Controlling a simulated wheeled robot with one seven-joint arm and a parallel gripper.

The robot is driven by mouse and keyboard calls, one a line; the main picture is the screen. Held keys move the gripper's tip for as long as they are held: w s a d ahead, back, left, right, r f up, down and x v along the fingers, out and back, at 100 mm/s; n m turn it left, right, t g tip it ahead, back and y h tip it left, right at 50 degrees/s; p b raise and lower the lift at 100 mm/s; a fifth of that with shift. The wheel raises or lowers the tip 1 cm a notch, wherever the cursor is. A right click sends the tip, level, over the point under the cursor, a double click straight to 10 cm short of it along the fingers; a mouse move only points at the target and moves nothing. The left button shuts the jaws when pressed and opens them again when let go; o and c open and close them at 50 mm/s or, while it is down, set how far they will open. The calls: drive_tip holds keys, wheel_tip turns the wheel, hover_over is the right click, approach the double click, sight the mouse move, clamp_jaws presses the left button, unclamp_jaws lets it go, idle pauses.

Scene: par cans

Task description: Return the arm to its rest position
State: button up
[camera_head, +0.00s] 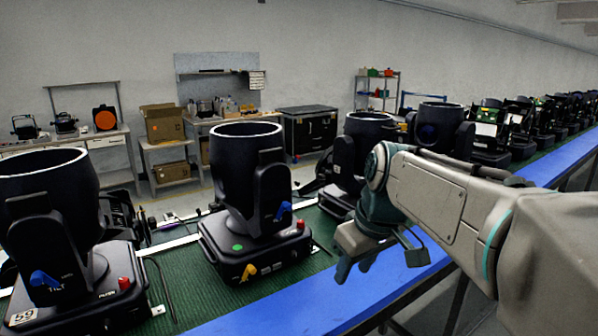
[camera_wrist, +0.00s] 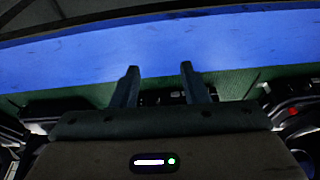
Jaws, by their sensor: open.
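My gripper (camera_head: 352,268) hangs at the end of my arm, over the blue edge of the conveyor in the head view. It is to the right of the middle black par can (camera_head: 247,185), apart from it. In the wrist view my gripper (camera_wrist: 158,75) shows two fingers spread apart with nothing between them. The middle par can stands upright on its base, with a green dot, a yellow lever, a blue lever and a red knob. A second par can (camera_head: 45,215) stands at the left, marked 59. A third (camera_head: 365,150) stands behind my gripper, partly hidden by my arm.
The conveyor has a green belt (camera_head: 185,285) and a blue side rail (camera_head: 300,305). More black fixtures (camera_head: 490,130) line it toward the far right. Behind stand benches, cardboard boxes (camera_head: 162,122), a black case (camera_head: 308,130) and a shelf (camera_head: 376,88). The floor behind the belt has free room.

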drive_tip(key=s+d+f+m+h, duration=0.1)
drive_tip(key=s+d+f+m, duration=0.1)
drive_tip(key=s+f, duration=0.4)
drive_tip(key=s+d+f+m, duration=0.3)
drive_tip(key=s+f+m, duration=0.1)
drive_tip(key=s+f, duration=0.2)
drive_tip(key=shift+s+d+f+m+h, duration=0.15)
drive_tip(key=shift+s+f+m+h, duration=0.2)
drive_tip(key=shift+s, duration=0.5)
drive_tip(key=shift+c, duration=0.5)
